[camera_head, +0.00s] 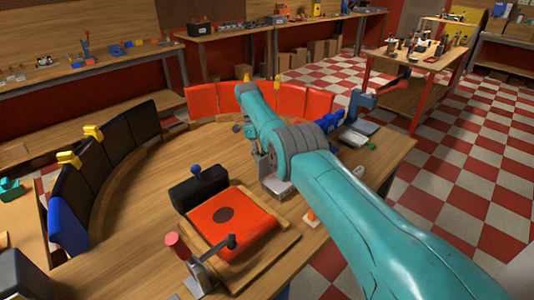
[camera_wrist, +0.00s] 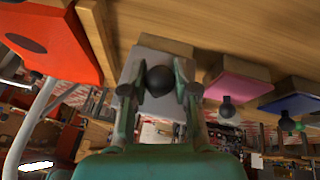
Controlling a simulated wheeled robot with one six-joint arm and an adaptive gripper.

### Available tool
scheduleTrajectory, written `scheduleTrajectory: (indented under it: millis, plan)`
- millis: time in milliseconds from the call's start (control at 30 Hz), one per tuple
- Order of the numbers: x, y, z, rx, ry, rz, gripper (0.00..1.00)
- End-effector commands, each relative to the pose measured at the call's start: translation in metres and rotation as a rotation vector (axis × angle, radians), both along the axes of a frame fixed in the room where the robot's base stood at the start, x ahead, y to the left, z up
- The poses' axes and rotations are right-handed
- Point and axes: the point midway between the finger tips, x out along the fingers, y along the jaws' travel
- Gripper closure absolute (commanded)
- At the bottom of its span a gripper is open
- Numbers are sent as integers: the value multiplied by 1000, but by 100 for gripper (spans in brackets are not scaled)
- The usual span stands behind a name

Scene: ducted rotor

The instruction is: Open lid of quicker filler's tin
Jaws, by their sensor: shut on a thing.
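In the wrist view my gripper (camera_wrist: 160,92) has its two fingers on either side of a round black knob (camera_wrist: 160,80) and is shut on it. The knob belongs to a grey-lidded tin (camera_wrist: 150,50), which lies right behind the fingers. A pink tin (camera_wrist: 238,85) and a blue tin (camera_wrist: 293,102), each with a dark knob, stand to its right. In the head view my teal arm hides most of my gripper and the tins; a pale grey box-like part (camera_head: 281,188) shows below the wrist. Whether the grey lid is raised cannot be told.
An orange panel (camera_head: 228,222) in a wooden frame lies near the front of the table, with a black block (camera_head: 199,190) behind it. A red-handled lever (camera_head: 178,246) stands at its front left. Orange curved panels (camera_head: 305,101) line the back. Bare wood (camera_head: 135,215) lies at left.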

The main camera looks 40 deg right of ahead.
Motion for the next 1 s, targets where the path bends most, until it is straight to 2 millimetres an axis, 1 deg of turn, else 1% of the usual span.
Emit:
scheduleTrajectory:
  millis: [200,533,567,600,1000]
  plan:
    - [0,7,-2,-2,12,1,100]
    - [0,6,-2,-3,12,0,100]
    - [0,6,-2,-3,12,0,66]
    - [0,6,-2,-3,12,0,60]
    - [0,6,-1,-2,13,0,60]
